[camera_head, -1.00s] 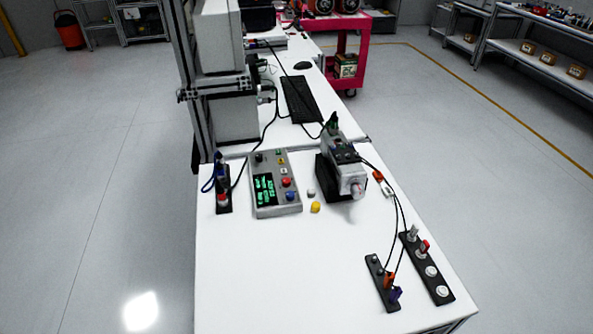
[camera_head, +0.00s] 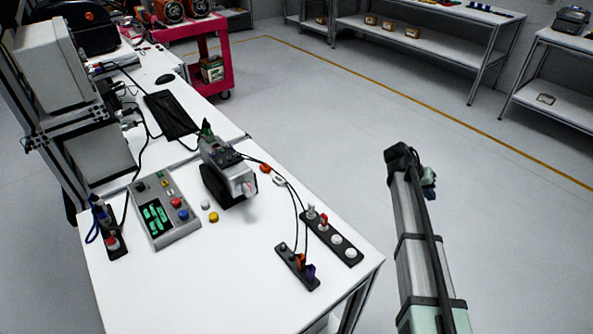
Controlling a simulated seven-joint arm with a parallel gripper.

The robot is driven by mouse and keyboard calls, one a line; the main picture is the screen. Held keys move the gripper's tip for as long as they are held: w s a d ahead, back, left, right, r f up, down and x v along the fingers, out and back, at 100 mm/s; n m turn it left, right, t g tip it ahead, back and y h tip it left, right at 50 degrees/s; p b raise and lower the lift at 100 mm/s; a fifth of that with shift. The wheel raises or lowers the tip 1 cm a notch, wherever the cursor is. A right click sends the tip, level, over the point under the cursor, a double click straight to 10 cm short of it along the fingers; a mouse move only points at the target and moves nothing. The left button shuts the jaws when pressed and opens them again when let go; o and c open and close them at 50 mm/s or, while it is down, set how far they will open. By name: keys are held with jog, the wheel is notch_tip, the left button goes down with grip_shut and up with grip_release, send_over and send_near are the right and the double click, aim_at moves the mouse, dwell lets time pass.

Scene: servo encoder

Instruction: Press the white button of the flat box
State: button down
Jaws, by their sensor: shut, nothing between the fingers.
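The flat box (camera_head: 182,229) is a grey control box lying on the white table at the left of the view. It has a dark screen with green text and a column of coloured buttons on its right side. A small pale button (camera_head: 171,193) shows between the yellow one and the red button (camera_head: 177,202); it is too small to be sure that it is white. Part of my arm stands at the right, beyond the table's right edge and well away from the box. My gripper's fingers do not show.
A grey motor unit (camera_head: 238,185) stands right of the box. Loose white (camera_head: 205,205) and yellow (camera_head: 213,217) caps lie between them. Two black connector strips (camera_head: 330,239) (camera_head: 297,268) with cables lie at the front right. A small strip (camera_head: 113,243) stands left of the box.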

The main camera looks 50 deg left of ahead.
jog(key=s+a+r+t, duration=0.1)
jog(key=s+a+r, duration=0.1)
jog(key=a+r, duration=0.55)
jog(key=s+a+r+t, duration=0.2)
jog(key=a+r, duration=0.4)
jog(key=r, duration=0.2)
jog(key=s+a+r+y, duration=0.2)
jog(key=s+a+r, duration=0.5)
jog(key=s+a, duration=0.3)
jog(key=s+a+n+y, duration=0.1)
jog(key=s+a, duration=0.5)
jog(key=s, duration=0.5)
jog(key=s+a+f+n+y, duration=0.1)
jog(key=s+a, duration=0.4)
jog(key=s, duration=0.7)
jog(key=s+a+n+y, duration=0.1)
jog(key=s+a, duration=0.5)
jog(key=s, duration=0.6)
jog(key=shift+a+f+n+y, duration=0.2)
jog(key=shift+a+n+y, duration=0.15)
jog(key=shift+n, duration=0.25)
jog(key=n+y, duration=0.1)
send_over(171, 192)
jog(key=shift+s+a+f+n+g+y, duration=0.15)
jog(key=shift+s+f+n+g+y, duration=0.2)
jog(key=shift+s, duration=0.25)
jog(key=shift+f, duration=0.25)
jog(key=shift+f, duration=4.2)
